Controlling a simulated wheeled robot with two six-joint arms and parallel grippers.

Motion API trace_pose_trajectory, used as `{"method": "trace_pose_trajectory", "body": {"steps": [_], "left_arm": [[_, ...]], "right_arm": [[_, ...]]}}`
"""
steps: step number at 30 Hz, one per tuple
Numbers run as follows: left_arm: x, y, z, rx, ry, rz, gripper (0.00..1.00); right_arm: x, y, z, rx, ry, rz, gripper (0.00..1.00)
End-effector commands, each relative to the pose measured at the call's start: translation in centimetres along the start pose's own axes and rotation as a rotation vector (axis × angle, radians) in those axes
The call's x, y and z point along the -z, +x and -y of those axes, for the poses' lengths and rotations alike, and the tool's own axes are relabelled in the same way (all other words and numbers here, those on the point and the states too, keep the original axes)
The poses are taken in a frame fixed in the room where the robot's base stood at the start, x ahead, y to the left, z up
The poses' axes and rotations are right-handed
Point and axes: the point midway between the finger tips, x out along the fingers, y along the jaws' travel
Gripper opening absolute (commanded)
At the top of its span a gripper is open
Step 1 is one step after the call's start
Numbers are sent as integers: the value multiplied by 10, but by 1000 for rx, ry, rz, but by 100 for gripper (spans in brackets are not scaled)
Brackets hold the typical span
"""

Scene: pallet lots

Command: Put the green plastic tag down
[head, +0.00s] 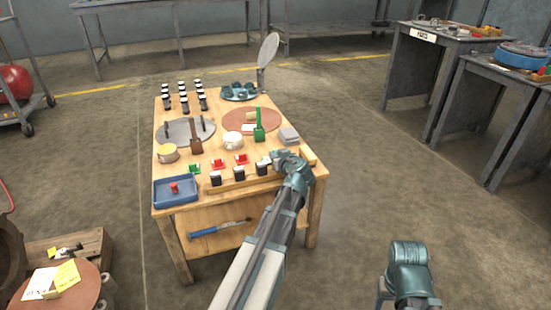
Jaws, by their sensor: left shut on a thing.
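My left arm reaches over the front right of the wooden table, and my left gripper (279,160) is low near the wooden rail with dark-and-white jars. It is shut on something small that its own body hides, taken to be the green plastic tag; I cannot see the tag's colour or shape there. A small green-and-white piece (195,168) lies on the table left of two red ones (219,164). Part of my right arm shows at the bottom right; its gripper does not show.
The wooden table (165,221) carries a blue tray (176,192) with a red piece, a grey round plate (174,132), a brown round board (235,118), a green scoop (259,130), a white pot (233,140) and several jars (184,104). A grey box (289,135) stands behind my left gripper.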

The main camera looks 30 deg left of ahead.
Motion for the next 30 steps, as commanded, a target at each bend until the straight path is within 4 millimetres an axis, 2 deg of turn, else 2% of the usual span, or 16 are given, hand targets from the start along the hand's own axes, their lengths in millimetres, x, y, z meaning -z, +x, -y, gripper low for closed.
{"method": "trace_pose_trajectory", "body": {"steps": [6, 7, 9, 12, 23, 30], "left_arm": [[-4, 1, 0, 0, 0, 0, 0], [-3, 1, 0, 0, 0, 0, 11], [-2, 1, 0, 0, 0, 0, 24], [-2, 1, 0, 0, 0, 0, 38], [3, -2, 0, 0, 0, 0, 38], [3, -50, 2, -2, 2, 0, 38]], "right_arm": [[0, 4, 0, 0, 0, 0, 61], [0, 3, 0, 0, 0, 0, 61], [0, 2, 0, 0, 0, 0, 61], [0, 2, 0, 0, 0, 0, 61], [0, -4, 0, 0, 0, 0, 61], [-1, -20, -2, 0, 0, 0, 61]]}}
